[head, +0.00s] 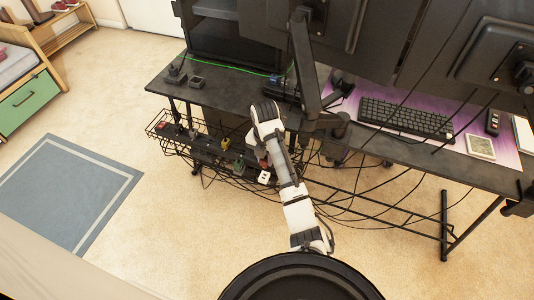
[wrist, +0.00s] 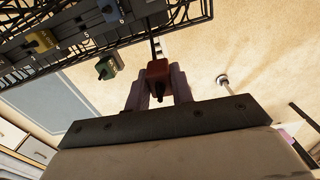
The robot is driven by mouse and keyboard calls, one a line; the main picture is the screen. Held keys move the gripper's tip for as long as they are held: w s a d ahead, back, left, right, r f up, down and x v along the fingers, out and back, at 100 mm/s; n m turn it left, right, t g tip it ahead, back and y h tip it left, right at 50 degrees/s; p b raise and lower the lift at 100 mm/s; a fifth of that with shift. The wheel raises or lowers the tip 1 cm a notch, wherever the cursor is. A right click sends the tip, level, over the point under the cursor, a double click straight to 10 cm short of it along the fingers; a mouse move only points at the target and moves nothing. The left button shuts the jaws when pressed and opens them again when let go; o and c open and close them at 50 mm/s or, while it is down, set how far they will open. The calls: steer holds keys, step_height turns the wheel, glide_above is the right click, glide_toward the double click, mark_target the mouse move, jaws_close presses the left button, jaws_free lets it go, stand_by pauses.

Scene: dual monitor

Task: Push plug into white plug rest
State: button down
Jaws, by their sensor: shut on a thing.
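My gripper (wrist: 159,88) is shut on a dark red plug (wrist: 158,72), with one pale finger on each side of it. A dark cable runs from the plug toward the top of the wrist view. In the head view my gripper is mostly hidden behind my arm beside the rack under the desk. A small white block with dark marks (head: 264,177) shows close beside my arm there; it looks like the white plug rest.
A black wire rack (head: 170,133) hangs under the black desk (head: 225,92) with several plugs, including a yellow one (wrist: 42,40) and a green one (wrist: 106,67). Loose cables hang below the desk. A monitor arm (head: 305,60) stands above.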

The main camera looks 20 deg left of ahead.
steer(key=shift+a+r+n, duration=0.25)
steer(key=shift+n, duration=0.15)
steer(key=b, duration=0.3)
glide_above(264, 176)
steer(key=shift+d+f, duration=0.1)
steer(key=shift+f, duration=2.8)
steer(key=shift+p, duration=0.55)
steer(key=shift+f+b, duration=0.85)
steer(key=shift+f, duration=0.55)
steer(key=c, duration=1.1)
jaws_free()
steer(key=shift+c, duration=0.2)
